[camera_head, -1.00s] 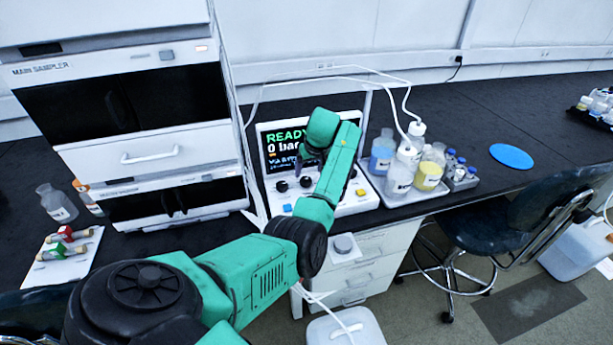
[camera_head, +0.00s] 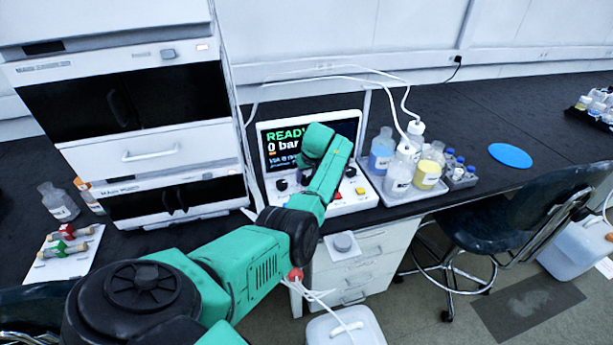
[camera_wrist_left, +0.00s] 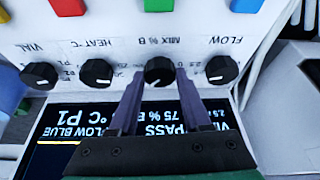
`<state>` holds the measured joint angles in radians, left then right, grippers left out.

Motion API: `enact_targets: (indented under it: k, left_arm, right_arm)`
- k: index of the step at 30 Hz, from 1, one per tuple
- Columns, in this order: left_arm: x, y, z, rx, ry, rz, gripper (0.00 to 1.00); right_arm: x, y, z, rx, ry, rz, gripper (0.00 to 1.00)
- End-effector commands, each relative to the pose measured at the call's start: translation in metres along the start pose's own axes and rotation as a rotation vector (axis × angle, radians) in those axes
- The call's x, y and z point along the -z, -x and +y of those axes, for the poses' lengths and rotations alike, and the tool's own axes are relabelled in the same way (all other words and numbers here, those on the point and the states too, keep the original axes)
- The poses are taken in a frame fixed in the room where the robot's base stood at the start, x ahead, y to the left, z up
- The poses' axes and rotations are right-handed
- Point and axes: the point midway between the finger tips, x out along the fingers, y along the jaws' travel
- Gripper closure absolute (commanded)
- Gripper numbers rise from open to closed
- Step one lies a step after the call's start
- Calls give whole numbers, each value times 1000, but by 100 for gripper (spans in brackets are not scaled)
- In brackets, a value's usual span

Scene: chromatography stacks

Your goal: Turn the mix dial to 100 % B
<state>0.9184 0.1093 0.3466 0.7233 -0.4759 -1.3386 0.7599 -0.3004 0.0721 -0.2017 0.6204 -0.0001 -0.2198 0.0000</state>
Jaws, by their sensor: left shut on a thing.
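The mix dial (camera_wrist_left: 159,71) is a black knob under the label MIX % B on the white control panel (camera_wrist_left: 105,38), which appears upside down in the left wrist view. My left gripper (camera_wrist_left: 160,84) is shut on this dial, with one purple-grey finger on each side of it. The display (camera_wrist_left: 85,125) shows 75 % B, partly covered by the fingers. In the head view the display (camera_head: 283,146) reads READY and 0 bar, and my left arm hides part of the panel and the dial. My right gripper is in neither view.
Beside the dial are the HEAT °C knob (camera_wrist_left: 97,72) and the FLOW knob (camera_wrist_left: 221,69); the VIAL knob (camera_wrist_left: 40,75) is farther left. Colored buttons line the panel. A tray (camera_head: 408,193) of bottles stands right of the panel, and the sampler stack (camera_head: 130,110) stands left.

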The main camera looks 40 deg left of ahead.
Motion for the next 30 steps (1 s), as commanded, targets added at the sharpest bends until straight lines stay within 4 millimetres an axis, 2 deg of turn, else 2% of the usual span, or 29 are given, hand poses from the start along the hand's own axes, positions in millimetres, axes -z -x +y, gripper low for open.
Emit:
enact_targets:
  k: [8,18,30]
  left_arm:
    - [2,5,-2,-37,-95,0,100]
    - [4,6,-3,-136,-337,2,100]
    - [3,2,-4,-239,-582,3,100]
  right_arm:
    - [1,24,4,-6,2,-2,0]
    - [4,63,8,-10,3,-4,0]
    - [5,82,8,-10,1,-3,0]
